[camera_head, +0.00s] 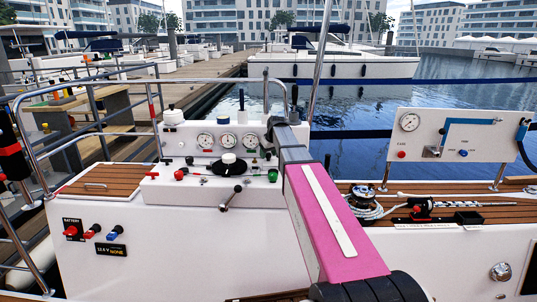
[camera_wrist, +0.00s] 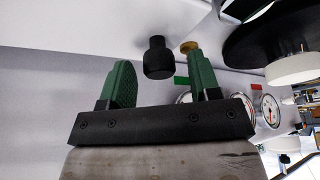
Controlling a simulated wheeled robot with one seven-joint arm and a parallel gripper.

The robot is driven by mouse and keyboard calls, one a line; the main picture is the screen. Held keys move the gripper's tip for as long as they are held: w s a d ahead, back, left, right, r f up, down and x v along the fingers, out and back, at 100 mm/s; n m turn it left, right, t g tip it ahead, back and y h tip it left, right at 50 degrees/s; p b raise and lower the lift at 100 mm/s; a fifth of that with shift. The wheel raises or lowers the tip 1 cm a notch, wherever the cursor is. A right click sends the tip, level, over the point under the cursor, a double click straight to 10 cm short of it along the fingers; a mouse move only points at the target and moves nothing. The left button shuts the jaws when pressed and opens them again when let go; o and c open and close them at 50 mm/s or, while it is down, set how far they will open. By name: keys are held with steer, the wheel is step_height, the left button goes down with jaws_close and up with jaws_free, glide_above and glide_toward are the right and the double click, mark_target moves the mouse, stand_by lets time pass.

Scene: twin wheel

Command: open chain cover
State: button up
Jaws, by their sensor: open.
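No part is plainly marked as the chain cover. A teak panel with a metal handle (camera_head: 96,186) lies flat on the left of the white console, but I cannot tell whether it is that cover. My gripper (camera_wrist: 159,75) shows in the wrist view with two green fingers spread apart and nothing clamped. A black knob (camera_wrist: 158,55) appears beyond the gap between the fingertips; contact is not visible. In the head view my arm reaches over the console's right part, and my fingers are hidden or too small to make out.
The console carries gauges (camera_head: 206,141), a black disc with a white knob (camera_head: 228,158) and a lever (camera_head: 231,198). Battery switches (camera_head: 90,231) sit on its front. A white panel (camera_head: 454,136) and a winch (camera_head: 362,200) stand at right. A railing (camera_head: 92,103) runs at left.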

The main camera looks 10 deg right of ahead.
jaws_close()
steer(key=shift+r, duration=0.15)
steer(key=shift+d+r+y, duration=0.15)
steer(key=shift+r+y, duration=0.15)
steer(key=shift+r, duration=0.2)
steer(key=s+d+r+m+t+y, duration=0.2)
steer(key=s+d+r+t+y, duration=0.2)
steer(key=d+r+y, duration=0.7)
steer(key=shift+d+r+m+y, duration=0.35)
steer(key=shift+d+r, duration=1.5)
steer(key=shift+d, duration=2.1)
